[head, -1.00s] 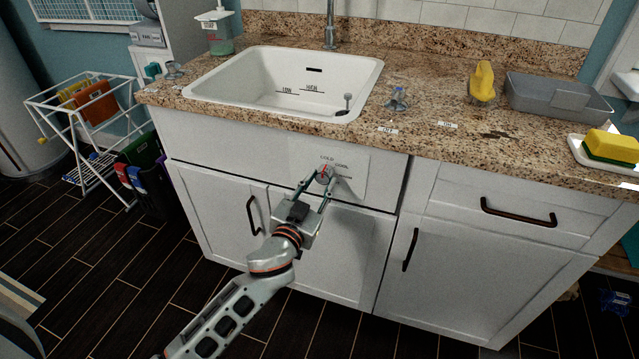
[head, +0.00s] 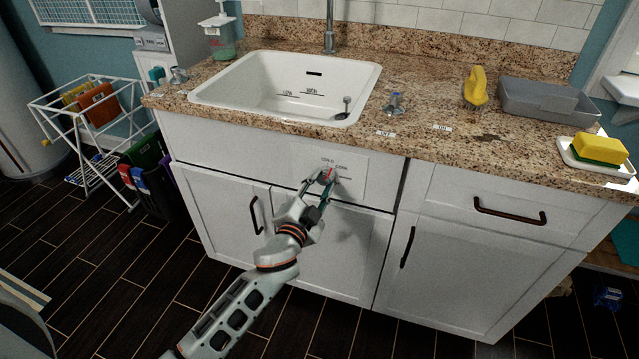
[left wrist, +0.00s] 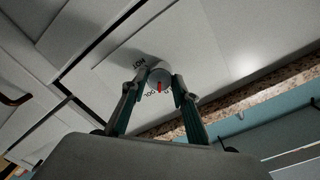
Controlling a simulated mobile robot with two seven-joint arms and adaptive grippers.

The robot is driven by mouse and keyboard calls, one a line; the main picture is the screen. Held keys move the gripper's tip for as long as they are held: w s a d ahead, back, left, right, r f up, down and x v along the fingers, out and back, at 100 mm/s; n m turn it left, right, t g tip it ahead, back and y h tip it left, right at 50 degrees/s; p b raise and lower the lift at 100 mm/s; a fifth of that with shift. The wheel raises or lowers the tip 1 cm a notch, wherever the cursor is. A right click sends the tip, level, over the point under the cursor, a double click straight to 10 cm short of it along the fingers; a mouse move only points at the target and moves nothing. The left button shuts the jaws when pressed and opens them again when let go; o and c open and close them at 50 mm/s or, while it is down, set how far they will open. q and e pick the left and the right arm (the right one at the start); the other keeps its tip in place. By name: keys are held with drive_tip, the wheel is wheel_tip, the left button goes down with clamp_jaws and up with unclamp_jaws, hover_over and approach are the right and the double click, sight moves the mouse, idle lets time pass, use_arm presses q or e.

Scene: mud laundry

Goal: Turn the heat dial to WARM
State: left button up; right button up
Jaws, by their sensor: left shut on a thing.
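The heat dial (head: 327,174) is a small round grey knob with a red pointer mark. It sits on a white panel (head: 350,178) on the cabinet front below the sink. My left gripper (head: 324,180) is shut on the dial, one finger on each side. In the left wrist view the dial (left wrist: 159,76) sits between the fingertips, its red mark between two printed labels that start with C. Another label shows in the wrist view, but WARM is not readable. My right gripper is not in view.
The sink (head: 290,85) is above the dial in the granite counter (head: 440,140). Cabinet handles (head: 256,214) stick out below and to the right (head: 510,212). A drying rack (head: 85,125) stands at the left. The floor in front is clear.

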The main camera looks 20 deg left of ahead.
use_arm(q)
drive_tip(key=m+p, duration=0.1)
drive_tip(key=m, duration=0.2)
drive_tip(key=shift+r+m, duration=0.15)
drive_tip(key=shift+m, duration=0.25)
drive_tip(key=m, duration=0.3)
drive_tip(key=shift+p, duration=0.35)
drive_tip(key=m, duration=0.3)
drive_tip(key=shift+y+p, duration=0.3)
drive_tip(key=shift+m, duration=1.4)
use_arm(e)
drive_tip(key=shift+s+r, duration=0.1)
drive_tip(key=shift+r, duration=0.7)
use_arm(q)
drive_tip(key=o, duration=1.1)
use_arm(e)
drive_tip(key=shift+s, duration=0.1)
